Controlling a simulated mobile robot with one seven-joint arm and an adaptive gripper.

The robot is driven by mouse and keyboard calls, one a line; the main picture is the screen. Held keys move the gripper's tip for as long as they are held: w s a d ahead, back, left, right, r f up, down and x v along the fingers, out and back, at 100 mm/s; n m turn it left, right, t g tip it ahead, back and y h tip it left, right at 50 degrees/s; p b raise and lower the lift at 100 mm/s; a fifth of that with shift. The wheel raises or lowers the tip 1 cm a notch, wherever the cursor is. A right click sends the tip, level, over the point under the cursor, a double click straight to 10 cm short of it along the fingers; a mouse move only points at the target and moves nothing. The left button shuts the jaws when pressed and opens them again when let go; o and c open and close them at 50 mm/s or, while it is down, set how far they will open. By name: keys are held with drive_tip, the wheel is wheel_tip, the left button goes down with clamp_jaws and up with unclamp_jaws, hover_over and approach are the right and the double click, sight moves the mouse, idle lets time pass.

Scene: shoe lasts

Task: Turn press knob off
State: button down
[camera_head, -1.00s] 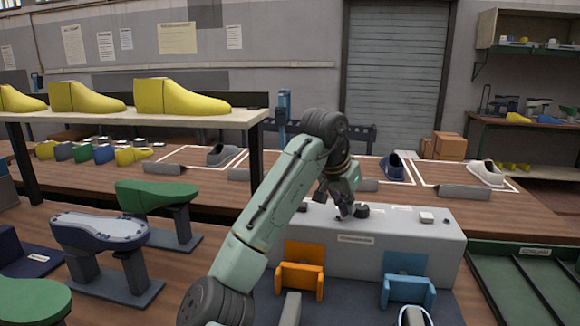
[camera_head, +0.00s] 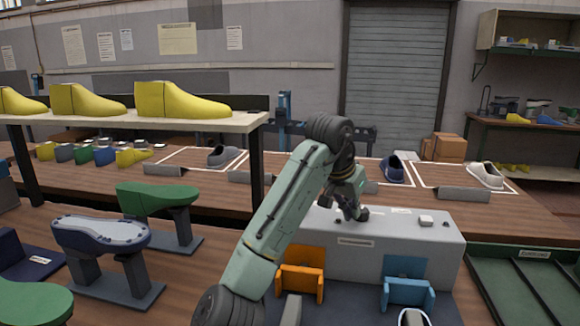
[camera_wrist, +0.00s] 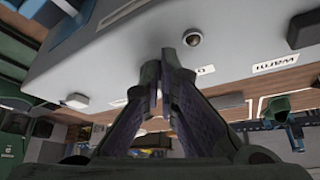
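The press is a long pale grey box (camera_head: 400,245) with controls on its flat top. My gripper (camera_head: 352,213) is low over the left part of that top in the head view. A dark piece beside its tips may be the knob, but I cannot separate it clearly from the fingers. In the wrist view my gripper (camera_wrist: 163,62) has its fingers together, with nothing visible between them. A small round domed piece with a dark rim (camera_wrist: 193,38) lies just beyond the tips, apart from them.
A white block (camera_head: 427,219) and a small dark button (camera_head: 446,223) sit on the press top to the right. Orange (camera_head: 300,280) and blue (camera_head: 405,290) holders stand in front. A shelf with yellow lasts (camera_head: 183,99) is on the left.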

drive_tip(key=shift+s+d+f, duration=0.15)
drive_tip(key=shift+s+d, duration=0.3)
drive_tip(key=shift+d, duration=0.35)
drive_tip(key=shift+s+a, duration=0.1)
drive_tip(key=shift+s, duration=0.05)
drive_tip(key=shift+s+a+f, duration=0.1)
drive_tip(key=shift+s, duration=0.1)
wheel_tip(320, 180, up, 6)
idle(0.7)
drive_tip(key=shift+r, duration=0.2)
